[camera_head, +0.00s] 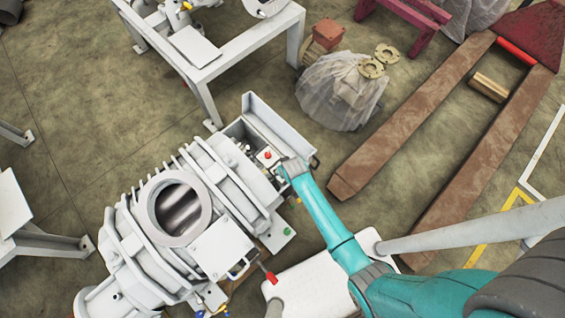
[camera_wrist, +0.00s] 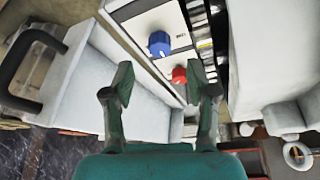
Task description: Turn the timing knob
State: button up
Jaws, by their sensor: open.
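In the wrist view, a blue knob (camera_wrist: 159,43) and a smaller red knob (camera_wrist: 179,75) stand on a white panel (camera_wrist: 150,20) inside an open control box. In the head view the red knob (camera_head: 267,155) shows beside the end of my arm, which hides part of the box.
The box is on the end of a large white ribbed vacuum pump (camera_head: 180,220). Its open lid (camera_head: 262,115) stands at the back, and its walls flank my gripper. A plastic-wrapped bundle (camera_head: 340,95) and brown forks (camera_head: 410,130) lie on the floor behind. A white table (camera_head: 230,60) stands further off.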

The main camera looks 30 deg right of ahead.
jog(key=shift+x, duration=2.7)
grip_shut()
